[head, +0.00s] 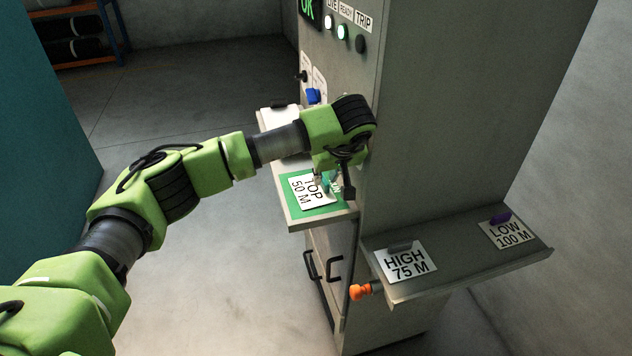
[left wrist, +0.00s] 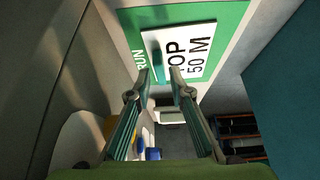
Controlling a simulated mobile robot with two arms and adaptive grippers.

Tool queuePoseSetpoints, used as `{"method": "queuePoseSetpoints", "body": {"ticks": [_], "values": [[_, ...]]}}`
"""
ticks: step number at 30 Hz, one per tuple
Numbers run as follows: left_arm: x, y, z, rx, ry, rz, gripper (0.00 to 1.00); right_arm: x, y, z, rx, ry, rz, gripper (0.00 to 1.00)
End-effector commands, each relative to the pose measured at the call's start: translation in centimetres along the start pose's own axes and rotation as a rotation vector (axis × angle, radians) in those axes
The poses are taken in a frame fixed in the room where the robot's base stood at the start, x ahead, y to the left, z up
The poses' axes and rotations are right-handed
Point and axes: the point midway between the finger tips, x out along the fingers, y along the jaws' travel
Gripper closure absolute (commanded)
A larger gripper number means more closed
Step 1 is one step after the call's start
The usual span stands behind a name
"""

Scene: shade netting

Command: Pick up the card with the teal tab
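The card reading "TOP 50 M" (head: 306,191) lies flat on a green patch of a small shelf at the cabinet's left side. In the left wrist view this card (left wrist: 193,48) bears a small upright teal tab (left wrist: 157,66) near its edge. My left gripper (head: 337,188) is over the card's right side. In the left wrist view its fingers (left wrist: 160,76) are apart, with the tab showing between their tips. I cannot tell how far above the card they are. In the head view the gripper partly hides the tab. My right gripper is in neither view.
A lower shelf (head: 455,268) on the right holds a "HIGH 75 M" card (head: 406,264) with a grey tab and a "LOW 100 M" card (head: 509,234) with a purple tab. The tall grey cabinet (head: 455,110) stands close beside my left gripper. An orange knob (head: 360,291) sticks out below.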

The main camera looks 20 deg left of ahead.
Motion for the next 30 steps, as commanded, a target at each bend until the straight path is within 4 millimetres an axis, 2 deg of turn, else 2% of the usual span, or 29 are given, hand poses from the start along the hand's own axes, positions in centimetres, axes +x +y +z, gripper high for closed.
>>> {"method": "queuePoseSetpoints", "body": {"ticks": [1,6,13,15,16,30], "values": [[0.5,-0.1,0.0,0.0,-0.004,-0.002,0.8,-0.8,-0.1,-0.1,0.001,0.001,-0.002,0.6],[2.1,0.0,0.0,-0.001,-0.001,0.001,0.8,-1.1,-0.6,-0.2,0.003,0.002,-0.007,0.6],[2.3,0.1,0.0,0.0,0.0,0.002,0.8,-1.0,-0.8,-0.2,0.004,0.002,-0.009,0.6],[2.3,0.1,0.0,0.0,0.0,0.002,0.99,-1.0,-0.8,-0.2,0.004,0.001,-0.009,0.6],[2.3,0.1,0.0,0.0,0.0,0.002,1.0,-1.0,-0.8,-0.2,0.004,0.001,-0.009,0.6],[2.2,0.0,0.0,-0.001,0.0,0.001,1.0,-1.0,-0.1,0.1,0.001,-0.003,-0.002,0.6]]}}
